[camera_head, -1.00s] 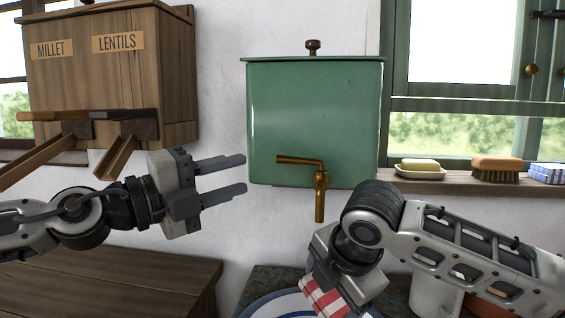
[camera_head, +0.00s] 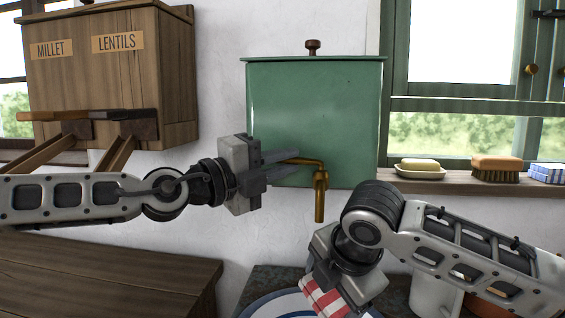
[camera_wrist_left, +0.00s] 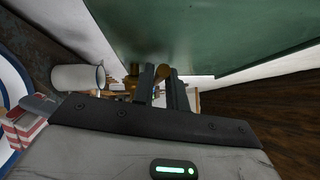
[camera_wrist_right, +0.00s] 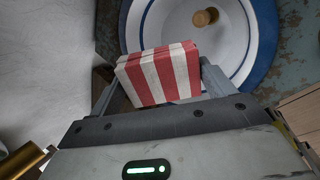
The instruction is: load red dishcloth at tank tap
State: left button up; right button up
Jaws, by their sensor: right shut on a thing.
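The green tank (camera_head: 330,110) hangs on the wall, with a brass tap (camera_head: 320,195) low on its front. The tap's lever (camera_head: 305,161) points left. My left gripper (camera_head: 291,165) is at the lever's free end. In the left wrist view the lever (camera_wrist_left: 162,73) shows between the two fingers, which stand apart. My right gripper (camera_wrist_right: 160,88) is shut on the red and white striped dishcloth (camera_wrist_right: 160,72), a folded block. In the head view the dishcloth (camera_head: 326,297) is below and close to the tap spout, over the basin.
A white basin with a blue rim (camera_wrist_right: 262,70) lies under the dishcloth, with a cork-like plug (camera_wrist_right: 205,17) inside. A white mug (camera_wrist_left: 78,78) stands beside it. A soap dish (camera_head: 420,173) and brush (camera_head: 497,168) sit on the sill. A wooden bin (camera_head: 110,75) hangs at left.

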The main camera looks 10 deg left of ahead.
pick_arm(q)
grip_shut()
jog(key=shift+s+d+r+y, duration=0.1)
jog(key=shift+s+y, duration=0.1)
jog(key=shift+y, duration=0.1)
jog(key=shift+s+d+n+t+y, duration=0.1)
jog(key=shift+s+n+t+y, duration=0.25)
jog(key=shift+n+t+y, duration=0.5)
jog(key=shift+s+d+n+t+y, duration=0.1)
jog(key=shift+s+n+t+y, duration=0.25)
jog(key=shift+n+t+y, duration=0.5)
jog(key=o, duration=0.5)
grip_release()
jog(key=shift+o, duration=0.2)
jog(key=shift+a, duration=0.1)
jog(key=v, duration=1.2)
